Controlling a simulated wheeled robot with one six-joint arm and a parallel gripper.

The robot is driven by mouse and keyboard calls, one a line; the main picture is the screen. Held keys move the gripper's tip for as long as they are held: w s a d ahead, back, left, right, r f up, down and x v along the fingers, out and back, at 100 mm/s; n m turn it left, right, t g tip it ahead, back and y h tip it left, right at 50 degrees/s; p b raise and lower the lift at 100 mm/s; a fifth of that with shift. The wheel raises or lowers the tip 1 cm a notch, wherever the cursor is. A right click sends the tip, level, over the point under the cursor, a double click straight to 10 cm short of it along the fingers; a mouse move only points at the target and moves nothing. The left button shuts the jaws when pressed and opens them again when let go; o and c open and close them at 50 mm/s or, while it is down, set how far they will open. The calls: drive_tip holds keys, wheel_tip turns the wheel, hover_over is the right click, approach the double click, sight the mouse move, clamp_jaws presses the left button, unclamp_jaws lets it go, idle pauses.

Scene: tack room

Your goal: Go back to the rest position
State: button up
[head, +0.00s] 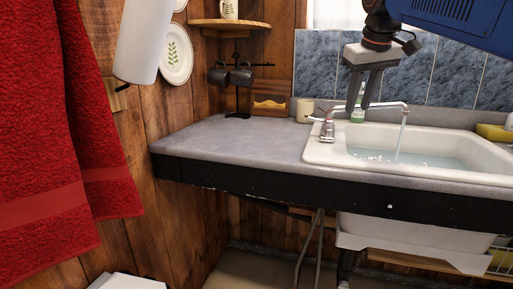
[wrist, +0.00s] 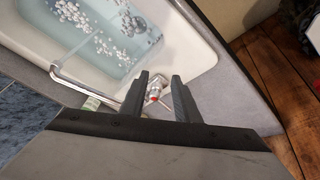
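My gripper (head: 360,108) hangs from the blue arm at the upper right, fingers pointing down over the sink's back left area. In the wrist view my gripper (wrist: 160,77) shows a clear gap between its two dark fingers and holds nothing. The metal faucet handle (wrist: 154,93) with a red mark shows through that gap, below the fingers. In the head view the faucet handle (head: 327,126) stands left of the fingertips and looks apart from them.
The white sink (head: 322,153) holds water with whitish bits, and water runs from the spout (head: 404,106). A mug rack (head: 238,88) and a cream cup (head: 305,110) stand on the grey counter (head: 225,138). Red towels (head: 60,130) hang at left.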

drive_tip(key=s+d+f+m, duration=0.1)
drive_tip(key=s+f, duration=1.3)
drive_tip(key=f, duration=0.4)
drive_tip(key=s+d+f+m, duration=0.1)
drive_tip(key=s+f+m, duration=0.1)
drive_tip(key=s+f, duration=1.1)
wheel_tip(320, 180, down, 6)
drive_tip(key=shift+s+d+r, duration=0.2)
drive_tip(key=shift+s+d, duration=0.05)
drive_tip(key=shift+s, duration=0.15)
